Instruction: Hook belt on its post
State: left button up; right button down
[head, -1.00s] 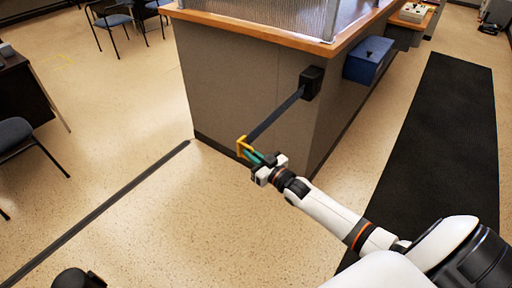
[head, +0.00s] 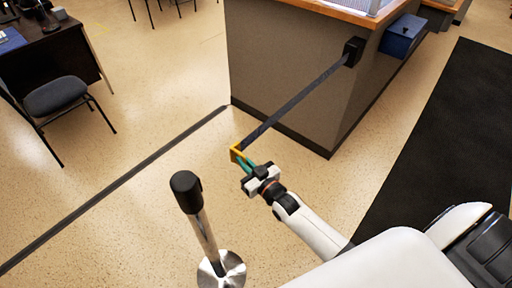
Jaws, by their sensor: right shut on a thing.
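The belt (head: 298,98) is a dark strap stretched from a black wall box (head: 353,51) on the counter's side down to a yellow end piece (head: 236,153). My right gripper (head: 248,170), with teal fingers, is shut on the yellow end piece and holds it in the air. The post (head: 207,236) is a silver pole with a black cap (head: 186,188) and a round shiny base (head: 221,271). It stands upright on the floor, to the left of and nearer than the gripper, apart from the belt end. My left gripper is not in view.
A black mat (head: 440,150) lies at right. A dark floor strip (head: 120,185) crosses the left floor. A chair (head: 62,98) and desk (head: 50,60) stand upper left.

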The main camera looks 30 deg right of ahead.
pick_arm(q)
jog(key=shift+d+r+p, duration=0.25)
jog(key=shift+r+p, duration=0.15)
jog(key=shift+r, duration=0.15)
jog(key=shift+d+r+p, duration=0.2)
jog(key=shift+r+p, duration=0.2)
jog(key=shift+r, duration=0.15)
pick_arm(e)
jog(key=s+a, duration=0.5)
jog(key=a, duration=0.7)
jog(key=shift+a, duration=0.3)
jog(key=shift+s+f, duration=0.1)
jog(key=shift+s, duration=0.05)
jog(key=c, duration=1.6)
grip_release()
jog(key=shift+a, duration=0.1)
